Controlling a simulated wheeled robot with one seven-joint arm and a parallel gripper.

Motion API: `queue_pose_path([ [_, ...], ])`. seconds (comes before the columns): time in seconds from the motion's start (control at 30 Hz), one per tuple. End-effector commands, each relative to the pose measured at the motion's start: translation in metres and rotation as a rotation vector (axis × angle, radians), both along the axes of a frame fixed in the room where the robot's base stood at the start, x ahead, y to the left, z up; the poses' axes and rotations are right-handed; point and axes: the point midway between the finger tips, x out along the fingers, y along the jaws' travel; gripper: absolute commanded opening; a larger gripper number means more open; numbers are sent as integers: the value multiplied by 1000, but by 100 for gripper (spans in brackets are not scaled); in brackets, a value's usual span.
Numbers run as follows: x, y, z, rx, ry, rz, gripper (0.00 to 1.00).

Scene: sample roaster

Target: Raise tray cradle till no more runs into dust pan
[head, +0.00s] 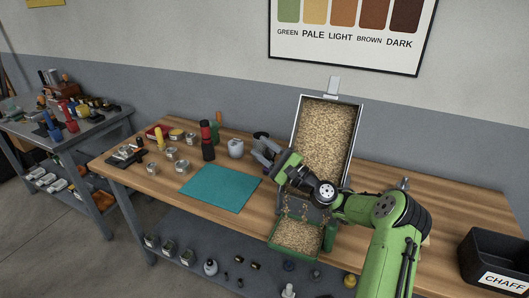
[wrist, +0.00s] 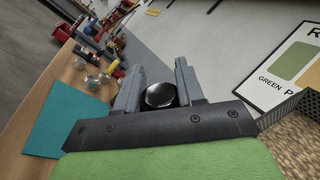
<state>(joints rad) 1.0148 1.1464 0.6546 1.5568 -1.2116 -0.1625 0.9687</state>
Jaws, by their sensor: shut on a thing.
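The tray cradle (head: 297,122) stands steeply tilted at the back of the bench, its light frame full of tan, flaky grains (head: 326,140). Its grainy face also shows at the right edge of the wrist view (wrist: 297,145). Brown bits show below its lower end, above the green dust pan (head: 271,241), which holds a layer of the same grains. My gripper (head: 264,157) is left of the cradle. In the wrist view its fingers (wrist: 158,92) are shut on a round black knob (wrist: 160,95). My arm hides the cradle's lower end and how the knob joins it.
A teal mat (head: 220,187) lies left of my gripper. Several tins, a dark red-topped bottle (head: 208,142) and a pale pot (head: 236,148) stand behind and beside it. A black chaff bin (head: 487,265) is at the far right. The bench right of my arm is mostly clear.

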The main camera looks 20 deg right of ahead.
Motion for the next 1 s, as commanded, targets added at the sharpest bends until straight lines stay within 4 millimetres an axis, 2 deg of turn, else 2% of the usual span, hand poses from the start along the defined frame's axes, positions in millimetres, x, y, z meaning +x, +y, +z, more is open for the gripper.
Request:
queue_pose_path([
  [0.63, -1, 2, -1, -15, -14, 9, 0],
  [0.67, -1, 2, -1, -16, -13, 9, 42],
  [0.7, -1, 2, -1, -15, -14, 9, 48],
  [0.8, 0, 2, -1, -16, -13, 7, 60],
  [1.0, 0, 1, -1, -16, -13, 4, 60],
])
